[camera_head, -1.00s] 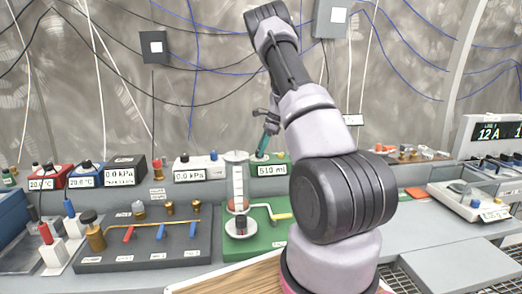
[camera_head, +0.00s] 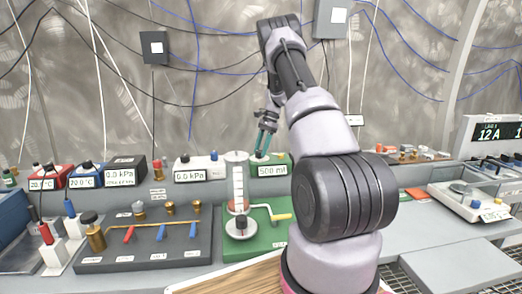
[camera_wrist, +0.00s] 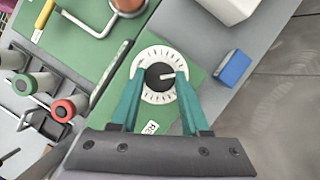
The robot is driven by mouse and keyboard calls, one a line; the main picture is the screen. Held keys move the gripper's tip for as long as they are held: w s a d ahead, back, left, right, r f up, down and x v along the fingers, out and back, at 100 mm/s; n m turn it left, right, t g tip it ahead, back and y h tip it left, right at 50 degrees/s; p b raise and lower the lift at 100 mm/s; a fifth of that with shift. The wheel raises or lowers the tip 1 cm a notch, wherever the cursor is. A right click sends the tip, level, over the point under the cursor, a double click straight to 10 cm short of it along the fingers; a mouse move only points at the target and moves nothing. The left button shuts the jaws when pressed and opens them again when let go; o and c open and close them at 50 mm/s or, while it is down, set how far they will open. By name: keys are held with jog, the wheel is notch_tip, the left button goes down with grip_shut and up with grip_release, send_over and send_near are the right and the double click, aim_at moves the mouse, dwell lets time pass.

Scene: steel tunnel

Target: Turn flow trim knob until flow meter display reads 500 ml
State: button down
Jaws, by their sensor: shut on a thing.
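The flow trim knob (camera_wrist: 158,76) is a black round knob with a white pointer line, centred on a white dial ring with tick marks. My gripper (camera_wrist: 160,80) has its teal fingers on both sides of the knob and is shut on it. In the head view my gripper (camera_head: 263,143) reaches down from the arm to the top of the green unit. The flow meter display (camera_head: 272,170) on that unit's front reads 500 ml. The knob is hard to make out in the head view.
A clear cylinder (camera_head: 238,180) with a scale stands left of the display on a green base, beside a yellow-handled crank (camera_head: 281,217). A blue block (camera_wrist: 233,68) lies right of the dial.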

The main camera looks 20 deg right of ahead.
aim_at(269, 155)
dwell(0.3)
jog(key=shift+c, duration=1.9)
grip_release()
jog(key=shift+r, duration=0.1)
jog(key=v, duration=1)
jog(key=shift+d+r, duration=0.2)
jog(key=shift+r, duration=0.15)
